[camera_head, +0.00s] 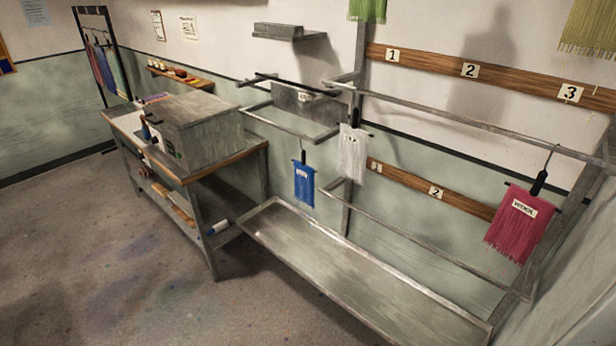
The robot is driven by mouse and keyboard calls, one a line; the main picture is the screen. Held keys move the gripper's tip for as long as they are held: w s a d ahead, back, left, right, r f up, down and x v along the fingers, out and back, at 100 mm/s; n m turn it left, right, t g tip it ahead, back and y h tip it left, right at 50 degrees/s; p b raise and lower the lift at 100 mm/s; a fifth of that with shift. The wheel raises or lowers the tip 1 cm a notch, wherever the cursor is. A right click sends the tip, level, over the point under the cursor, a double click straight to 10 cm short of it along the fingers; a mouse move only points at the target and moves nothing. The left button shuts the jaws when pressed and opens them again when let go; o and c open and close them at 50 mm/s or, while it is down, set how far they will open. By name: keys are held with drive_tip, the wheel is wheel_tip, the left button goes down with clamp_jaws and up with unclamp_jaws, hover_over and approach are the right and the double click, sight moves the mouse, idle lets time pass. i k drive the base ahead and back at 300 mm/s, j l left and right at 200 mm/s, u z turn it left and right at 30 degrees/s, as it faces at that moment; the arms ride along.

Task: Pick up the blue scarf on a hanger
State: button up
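The blue scarf (304,187) hangs from a black hanger (304,158) near the middle of the head view. It has a small white label near its top and a fringed lower edge. It hangs below the left part of the metal rack, above the back left of a long metal tray. Where its hanger hooks on is hard to make out. My gripper is not in view.
A white scarf (353,155) hangs just right of the blue one, and a crimson scarf (515,225) hangs far right on the rail (470,122). The metal tray (370,290) lies below. A workbench (185,178) with a grey box stands left. The floor (90,240) at front left is clear.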

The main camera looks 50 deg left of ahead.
sight(303, 175)
drive_tip(key=u, duration=1.8)
